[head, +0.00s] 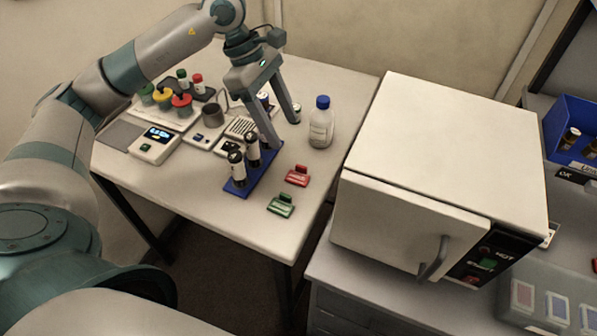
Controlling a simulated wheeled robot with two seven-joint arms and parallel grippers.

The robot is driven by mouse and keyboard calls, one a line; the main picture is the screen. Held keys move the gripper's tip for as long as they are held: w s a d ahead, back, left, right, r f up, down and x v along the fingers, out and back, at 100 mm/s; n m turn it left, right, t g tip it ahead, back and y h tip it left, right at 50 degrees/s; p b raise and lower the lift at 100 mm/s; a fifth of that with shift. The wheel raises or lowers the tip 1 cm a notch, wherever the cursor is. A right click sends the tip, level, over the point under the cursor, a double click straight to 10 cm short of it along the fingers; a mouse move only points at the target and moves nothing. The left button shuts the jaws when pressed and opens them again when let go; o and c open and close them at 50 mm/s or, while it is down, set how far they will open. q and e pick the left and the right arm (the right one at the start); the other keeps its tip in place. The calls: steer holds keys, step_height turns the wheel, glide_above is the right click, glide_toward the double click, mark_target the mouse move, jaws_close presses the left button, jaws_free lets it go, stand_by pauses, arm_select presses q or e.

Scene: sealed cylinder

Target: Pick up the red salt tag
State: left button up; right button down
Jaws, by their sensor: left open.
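The red salt tag (298,176) lies on the white table, right of a blue rack and just behind a green tag (281,205). My left gripper (283,134) is above the table with its fingers pointing down and spread apart. It is open and I see nothing held between the fingers. It is farther back than the red tag, over the blue rack's far end. The whole red tag is visible. My right gripper is not in view.
The blue rack (238,187) holds black-capped vials. A blue-capped bottle (321,122) stands behind the tag. A white oven-like box (437,160) rises to the right. Scales and coloured-lid jars fill the left. The table's front edge is bare.

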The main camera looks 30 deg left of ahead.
mark_target(300, 177)
arm_select(q)
steer(key=p+x, duration=0.2)
steer(key=x, duration=0.4)
steer(key=shift+d+f, duration=0.25)
steer(key=shift+f, duration=0.4)
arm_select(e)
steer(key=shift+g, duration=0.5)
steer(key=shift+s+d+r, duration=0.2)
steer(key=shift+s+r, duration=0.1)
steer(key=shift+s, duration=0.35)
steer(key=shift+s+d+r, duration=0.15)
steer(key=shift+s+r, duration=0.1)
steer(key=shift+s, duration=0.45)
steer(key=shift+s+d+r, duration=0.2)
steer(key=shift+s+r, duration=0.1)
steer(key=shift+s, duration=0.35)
